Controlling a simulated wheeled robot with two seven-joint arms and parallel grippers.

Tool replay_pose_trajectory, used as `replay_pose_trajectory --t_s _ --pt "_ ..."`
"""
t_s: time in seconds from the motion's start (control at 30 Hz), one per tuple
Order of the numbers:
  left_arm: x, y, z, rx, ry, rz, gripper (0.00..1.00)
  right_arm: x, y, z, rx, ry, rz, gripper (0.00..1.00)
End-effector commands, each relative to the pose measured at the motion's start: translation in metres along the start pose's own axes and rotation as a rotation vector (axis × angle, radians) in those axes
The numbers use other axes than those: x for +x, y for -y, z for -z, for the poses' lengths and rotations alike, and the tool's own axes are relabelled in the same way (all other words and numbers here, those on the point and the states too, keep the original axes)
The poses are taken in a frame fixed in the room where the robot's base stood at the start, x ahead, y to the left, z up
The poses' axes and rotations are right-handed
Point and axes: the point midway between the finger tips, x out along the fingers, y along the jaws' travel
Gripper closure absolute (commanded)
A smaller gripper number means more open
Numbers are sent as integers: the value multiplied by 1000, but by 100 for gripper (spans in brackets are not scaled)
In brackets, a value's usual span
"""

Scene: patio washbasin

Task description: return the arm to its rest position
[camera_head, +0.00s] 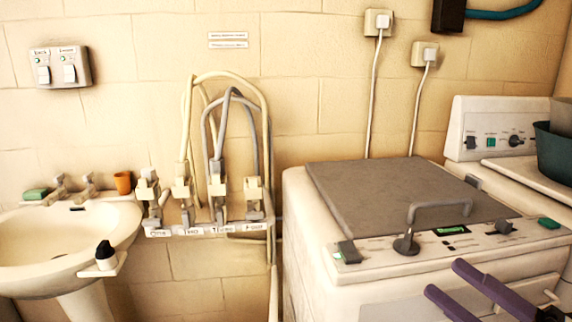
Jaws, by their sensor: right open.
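My right gripper (446,278) shows at the bottom right corner, with its two purple fingers pointing up and to the left. The fingers are apart, with nothing seen between them. They appear in front of the front side of a white top-lid machine (312,262). The rest of my right arm is mostly outside the picture. My left gripper and left arm are not in view.
The machine has a grey lid (395,190) and a grey handle (440,208) near the gripper. A second white appliance (480,112) bears a dark green tub (555,155). A washbasin (60,245) and a hose-and-tap shelf (205,230) stand left.

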Motion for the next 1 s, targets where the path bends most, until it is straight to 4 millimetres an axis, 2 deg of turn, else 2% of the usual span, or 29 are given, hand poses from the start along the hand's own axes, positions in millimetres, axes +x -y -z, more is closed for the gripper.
replay_pose_trajectory --t_s 0.13,0.23,0.33,0.4,0.5,0.7,0.87,0.9,1.0 --pt "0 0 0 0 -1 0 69 -19 68 -11 325 256 99 44" --pt "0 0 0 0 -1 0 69 -46 127 -7 554 450 200 44" --pt "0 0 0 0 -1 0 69 -82 184 11 749 628 315 44" --pt "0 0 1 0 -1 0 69 -109 218 31 869 744 399 44" --pt "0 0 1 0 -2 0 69 -146 257 63 1003 882 512 44" --pt "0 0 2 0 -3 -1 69 -207 300 124 1174 1082 698 44" --pt "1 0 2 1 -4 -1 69 -248 319 171 1270 1208 832 44" --pt "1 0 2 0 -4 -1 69 -247 321 181 1303 1229 829 44" --pt "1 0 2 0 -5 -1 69 -229 326 199 1391 1255 760 44"
